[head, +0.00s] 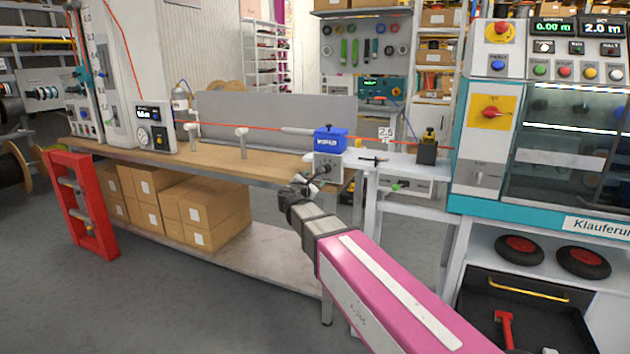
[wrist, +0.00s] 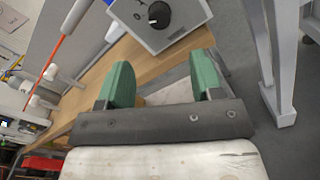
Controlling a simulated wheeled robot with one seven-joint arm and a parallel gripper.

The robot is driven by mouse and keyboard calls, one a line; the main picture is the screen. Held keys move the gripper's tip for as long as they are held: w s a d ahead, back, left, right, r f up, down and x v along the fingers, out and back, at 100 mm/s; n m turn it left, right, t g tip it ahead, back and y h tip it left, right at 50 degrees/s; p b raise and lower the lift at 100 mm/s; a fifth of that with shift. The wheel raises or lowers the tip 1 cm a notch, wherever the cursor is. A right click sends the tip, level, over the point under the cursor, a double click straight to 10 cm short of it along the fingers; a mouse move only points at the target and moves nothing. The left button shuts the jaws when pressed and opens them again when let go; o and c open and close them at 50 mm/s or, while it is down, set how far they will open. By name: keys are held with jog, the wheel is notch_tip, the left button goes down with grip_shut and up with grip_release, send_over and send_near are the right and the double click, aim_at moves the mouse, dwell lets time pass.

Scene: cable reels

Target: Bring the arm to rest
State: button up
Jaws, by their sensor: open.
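My arm reaches forward from the lower right in the head view, with a pink and white link. My gripper (head: 302,188) is at its far end, in front of the wooden workbench and a little below a grey box with a dark knob (head: 326,168). In the wrist view my gripper (wrist: 162,85) shows two green fingers set wide apart with nothing between them. The knob (wrist: 159,14) lies beyond the fingertips, apart from them. The exact gap to the box cannot be told.
The wooden workbench (head: 225,158) carries an orange cable and a blue device (head: 331,140). Cardboard boxes (head: 195,215) stand on its lower shelf. A red frame (head: 82,210) stands at the left. A teal machine (head: 490,150) stands close on the right. The grey floor at front left is clear.

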jog(key=s+d+f+m+g, duration=0.45)
jog(key=d+f+m, duration=0.25)
jog(key=d+f, duration=0.3)
jog(key=s+d+f+m+g, duration=0.3)
jog(key=d+f+m+g, duration=0.25)
jog(key=d+f, duration=0.4)
jog(key=s+d+f+m+g+y, duration=0.3)
jog(key=s+f+m, duration=0.3)
jog(key=s+m, duration=0.1)
jog(key=s+d+f+m+g+y, duration=0.3)
jog(key=s+f+m, duration=0.3)
jog(key=s, duration=0.3)
jog(key=shift+d+f+m+g, duration=0.35)
jog(key=shift+d+f+g, duration=0.2)
jog(key=shift+d, duration=0.25)
jog(key=shift+s, duration=0.1)
